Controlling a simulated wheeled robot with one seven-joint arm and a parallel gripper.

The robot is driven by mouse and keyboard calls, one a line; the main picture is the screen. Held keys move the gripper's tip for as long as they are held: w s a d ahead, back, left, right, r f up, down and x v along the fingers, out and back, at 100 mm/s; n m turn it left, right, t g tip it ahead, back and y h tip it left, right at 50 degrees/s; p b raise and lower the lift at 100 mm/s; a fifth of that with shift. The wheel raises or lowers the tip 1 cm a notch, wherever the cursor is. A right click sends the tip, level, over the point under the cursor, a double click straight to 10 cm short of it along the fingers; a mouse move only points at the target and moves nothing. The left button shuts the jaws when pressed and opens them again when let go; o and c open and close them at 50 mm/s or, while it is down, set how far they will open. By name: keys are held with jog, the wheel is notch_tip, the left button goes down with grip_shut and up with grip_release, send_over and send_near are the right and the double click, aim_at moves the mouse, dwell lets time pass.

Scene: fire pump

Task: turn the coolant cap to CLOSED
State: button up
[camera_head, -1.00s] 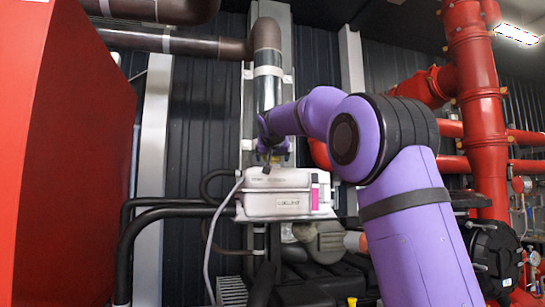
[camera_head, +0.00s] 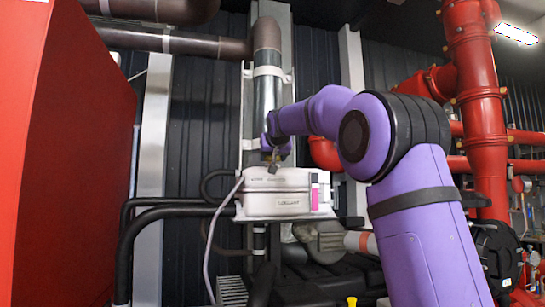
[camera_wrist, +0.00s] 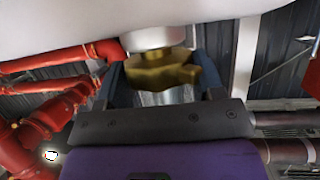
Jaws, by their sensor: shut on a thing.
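The coolant cap (camera_wrist: 165,74) is brass-coloured with lobed edges and sits on a round silver neck in the wrist view. My gripper (camera_wrist: 160,62) has one dark finger on each side of it and is shut on it. The white coolant tank (camera_wrist: 200,10) fills the top of that view. In the head view the tank (camera_head: 278,204) stands in the middle, and my gripper (camera_head: 274,161) points down just above its top. The cap is small and mostly hidden there. I cannot read any OPEN or CLOSED mark.
A large red cabinet (camera_head: 60,150) stands at the left. Red pipes (camera_head: 475,110) rise at the right. A grey hose (camera_head: 222,220) runs from the tank's top, and black hoses (camera_head: 160,215) run to its left. A vertical pipe (camera_head: 267,95) stands behind my gripper.

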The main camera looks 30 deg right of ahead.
jog(key=n+y, duration=0.6)
jog(key=y, duration=0.1)
jog(key=shift+d+t, duration=0.35)
jog(key=shift+t, duration=0.05)
jog(key=shift+n+g+y, duration=0.8)
jog(key=shift+n+y, duration=1.4)
jog(key=shift+y, duration=0.3)
jog(key=o, duration=0.9)
jog(key=v, duration=1)
jog(key=shift+s+d+r, duration=0.15)
jog(key=shift+s+d, duration=0.1)
jog(key=shift+s, duration=0.05)
